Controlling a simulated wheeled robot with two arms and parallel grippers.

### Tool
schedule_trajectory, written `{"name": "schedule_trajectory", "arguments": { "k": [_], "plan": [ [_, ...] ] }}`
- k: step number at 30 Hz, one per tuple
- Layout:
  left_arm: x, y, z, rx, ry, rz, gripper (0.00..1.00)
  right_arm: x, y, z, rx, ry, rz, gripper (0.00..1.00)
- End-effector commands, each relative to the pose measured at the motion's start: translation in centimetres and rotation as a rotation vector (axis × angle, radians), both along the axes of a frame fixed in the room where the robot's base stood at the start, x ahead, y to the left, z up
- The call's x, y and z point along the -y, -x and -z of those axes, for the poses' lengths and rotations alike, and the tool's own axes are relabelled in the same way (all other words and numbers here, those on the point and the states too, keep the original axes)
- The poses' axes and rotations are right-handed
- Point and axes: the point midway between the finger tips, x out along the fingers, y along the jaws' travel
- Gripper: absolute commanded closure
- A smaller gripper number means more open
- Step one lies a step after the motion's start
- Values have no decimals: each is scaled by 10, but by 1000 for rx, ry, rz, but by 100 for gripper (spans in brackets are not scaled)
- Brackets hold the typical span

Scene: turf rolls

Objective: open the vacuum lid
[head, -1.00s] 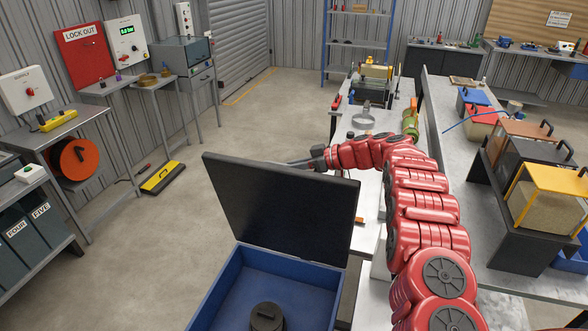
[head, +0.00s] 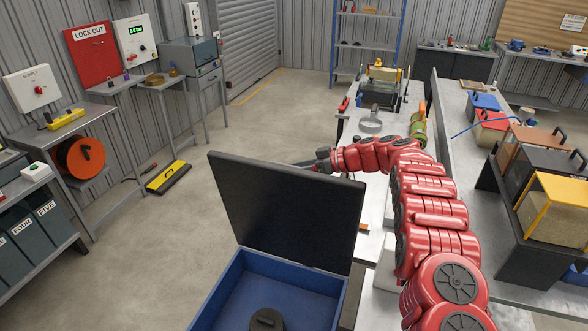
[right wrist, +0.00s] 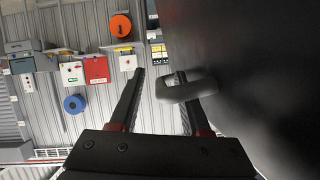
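A flat black lid (head: 287,210) stands raised, close to upright, at the far edge of an open blue box (head: 258,290). I take this to be the vacuum lid. A round black part (head: 266,320) sits inside the box. My red right arm reaches past the lid's right side, and its gripper is mostly hidden behind the lid in the head view. In the right wrist view my right gripper (right wrist: 160,78) has its fingers apart. A grey rounded handle (right wrist: 188,91) on the dark lid face (right wrist: 255,70) overlaps the right finger. My left gripper is not in view.
A long bench (head: 375,152) with tools lies behind the arm. A grey counter (head: 545,272) with several boxes runs along the right. Open concrete floor (head: 160,265) lies left of the box. A yellow-black object (head: 170,177) rests on the floor.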

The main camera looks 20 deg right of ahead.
Motion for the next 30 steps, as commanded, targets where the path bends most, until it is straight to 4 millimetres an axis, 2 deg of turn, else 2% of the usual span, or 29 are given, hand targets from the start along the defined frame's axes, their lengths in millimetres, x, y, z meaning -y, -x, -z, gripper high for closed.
{"name": "schedule_trajectory", "arguments": {
  "k": [6, 10, 14, 17, 18, 20, 24, 30],
  "plan": [
    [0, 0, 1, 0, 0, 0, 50, 1, 0, -1, 2, 0, 1, 53],
    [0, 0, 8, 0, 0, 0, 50, 10, 5, -3, 2, 0, 2, 53],
    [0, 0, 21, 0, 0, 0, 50, 29, 17, -11, 4, -1, 2, 53],
    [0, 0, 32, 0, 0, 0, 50, 52, 30, -21, 5, 1, 5, 53],
    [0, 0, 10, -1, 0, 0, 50, 61, 35, -38, 2, 1, 6, 53],
    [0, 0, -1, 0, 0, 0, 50, 74, 44, -44, 1, 0, 5, 53],
    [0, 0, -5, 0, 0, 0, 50, 102, 61, -51, 2, 0, 5, 53],
    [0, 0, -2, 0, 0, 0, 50, 128, 78, -60, 1, 0, 1, 53]
  ]
}}
